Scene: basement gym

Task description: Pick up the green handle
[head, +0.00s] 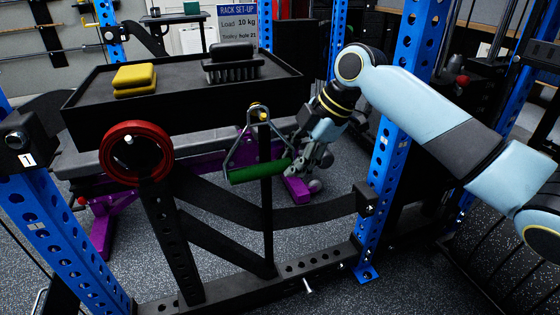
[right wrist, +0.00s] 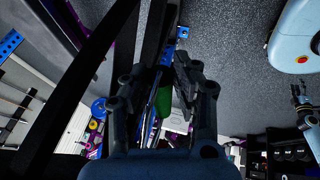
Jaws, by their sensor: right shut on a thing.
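The green handle (head: 258,173) is the grip of a metal triangle that hangs from a hook on a dark upright post in the head view. My right gripper (head: 297,164) is at the handle's right end, its fingers partly hidden behind it. In the right wrist view the green handle (right wrist: 164,98) lies between the two fingers of my right gripper (right wrist: 169,80), which are shut on it. The handle is still attached to its triangle and tilts slightly up to the right.
A black tray (head: 88,115) behind the post holds a yellow block (head: 134,79) and a black brush (head: 231,70). A red ring (head: 113,152) is on the left. A blue rack upright (head: 397,140) stands beside my right arm. Black straps (head: 310,215) cross below the handle.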

